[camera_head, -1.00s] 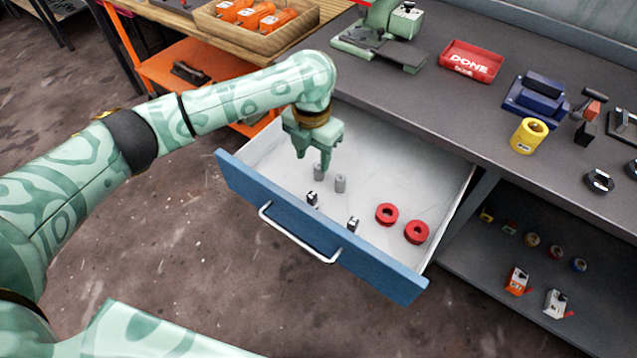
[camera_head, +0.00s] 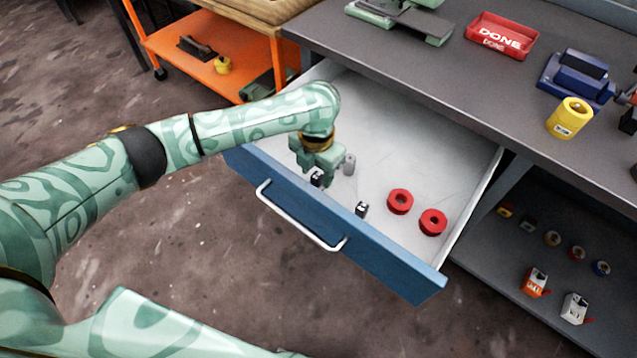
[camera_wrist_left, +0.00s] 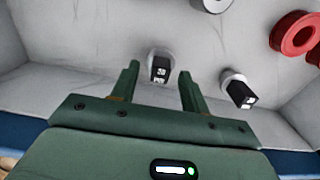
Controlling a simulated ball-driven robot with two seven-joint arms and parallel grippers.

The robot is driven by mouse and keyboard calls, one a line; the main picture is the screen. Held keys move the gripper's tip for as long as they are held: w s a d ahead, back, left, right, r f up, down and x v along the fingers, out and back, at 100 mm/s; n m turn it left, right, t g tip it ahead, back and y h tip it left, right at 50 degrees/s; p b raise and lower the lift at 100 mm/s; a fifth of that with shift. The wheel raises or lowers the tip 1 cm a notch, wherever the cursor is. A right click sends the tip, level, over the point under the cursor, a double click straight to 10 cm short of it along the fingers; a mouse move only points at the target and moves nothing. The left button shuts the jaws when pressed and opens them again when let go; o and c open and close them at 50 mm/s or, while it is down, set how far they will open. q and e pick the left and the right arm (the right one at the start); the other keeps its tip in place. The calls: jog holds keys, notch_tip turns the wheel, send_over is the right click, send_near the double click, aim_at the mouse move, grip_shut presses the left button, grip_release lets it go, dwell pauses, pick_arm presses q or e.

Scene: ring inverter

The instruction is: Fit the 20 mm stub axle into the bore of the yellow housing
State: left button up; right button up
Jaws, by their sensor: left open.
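The yellow housing (camera_head: 569,118) stands on the grey bench at the right, with its round bore facing up. In the open drawer, a small grey piece with a black label (camera_wrist_left: 160,69) lies between my left fingertips in the wrist view; its white print seems to start with 20. It also shows in the head view (camera_head: 317,178). A second black-labelled piece (camera_head: 361,208) is to its right. A plain grey cylinder (camera_head: 349,163) stands behind. My left gripper (camera_head: 318,172) is open, low in the drawer; it also shows in the wrist view (camera_wrist_left: 158,74). My right gripper is not visible.
Two red rings (camera_head: 400,202) lie in the drawer's right part. The blue drawer front (camera_head: 330,225) and white side walls bound the space. The drawer's back middle is clear.

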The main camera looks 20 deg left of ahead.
pick_arm(q)
notch_tip(320, 180, down, 2)
jog(key=shift+w+f, duration=0.1)
jog(key=shift+r, duration=0.25)
jog(key=shift+c, duration=0.6)
grip_shut()
